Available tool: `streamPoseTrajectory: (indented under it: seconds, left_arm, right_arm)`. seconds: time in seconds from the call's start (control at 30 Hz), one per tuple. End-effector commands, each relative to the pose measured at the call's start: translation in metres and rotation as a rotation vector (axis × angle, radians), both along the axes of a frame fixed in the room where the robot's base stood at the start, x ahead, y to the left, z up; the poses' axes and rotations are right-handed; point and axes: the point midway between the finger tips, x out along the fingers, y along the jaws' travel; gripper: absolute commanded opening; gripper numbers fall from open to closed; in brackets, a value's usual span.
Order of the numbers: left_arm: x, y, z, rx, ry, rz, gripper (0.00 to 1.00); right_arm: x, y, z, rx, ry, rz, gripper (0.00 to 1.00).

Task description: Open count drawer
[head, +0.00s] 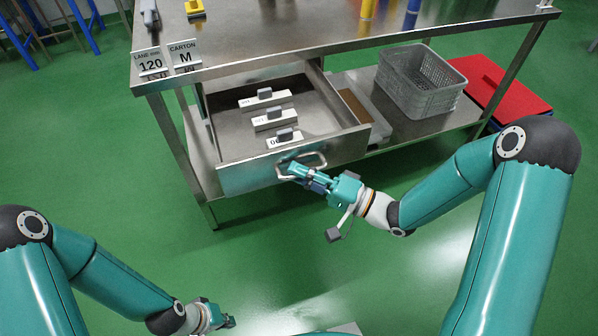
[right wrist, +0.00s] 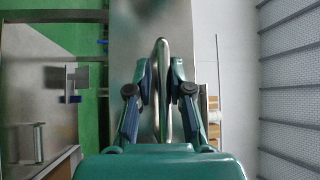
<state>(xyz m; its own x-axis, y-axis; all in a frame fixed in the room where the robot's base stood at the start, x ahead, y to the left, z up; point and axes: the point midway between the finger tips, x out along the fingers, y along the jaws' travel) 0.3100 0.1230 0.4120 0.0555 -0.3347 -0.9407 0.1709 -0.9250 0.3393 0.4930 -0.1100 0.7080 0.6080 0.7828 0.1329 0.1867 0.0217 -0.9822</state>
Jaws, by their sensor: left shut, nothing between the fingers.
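The grey metal drawer (head: 236,178) under the steel table is pulled out, with its inside showing. Its bent metal handle (head: 318,156) is on the drawer front. My right gripper (head: 287,171) is at the left part of the handle. In the right wrist view the handle bar (right wrist: 162,80) stands between the two fingers of my right gripper (right wrist: 161,75), which are close in on both sides of it. My left gripper (head: 226,321) is shut and empty, low over the floor at the bottom of the head view, away from the drawer.
Several white labelled pieces with grey knobs (head: 264,94) are in the drawer. A grey crate (head: 415,85) and a red panel (head: 490,85) are to the right. Signs (head: 184,55) reading 120 and M stand at the tabletop edge (head: 330,65). The green floor (head: 290,245) in front is free.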

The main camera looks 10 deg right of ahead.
Motion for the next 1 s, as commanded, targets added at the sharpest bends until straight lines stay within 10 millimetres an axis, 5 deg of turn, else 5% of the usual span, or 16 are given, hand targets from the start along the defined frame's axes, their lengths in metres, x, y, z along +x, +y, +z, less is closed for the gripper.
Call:
streamPoseTrajectory:
  seconds: [0.43, 1.0]
  left_arm:
    - [0.000, 0.000, 0.001, 0.000, 0.000, 0.000, 0.00]
    - [0.000, 0.000, 0.001, 0.000, 0.000, 0.000, 0.00]
  right_arm:
    - [-0.005, -0.009, 0.000, 0.002, -0.005, -0.004, 0.23]
    - [-0.065, -0.086, -0.016, 0.001, -0.001, -0.002, 0.23]
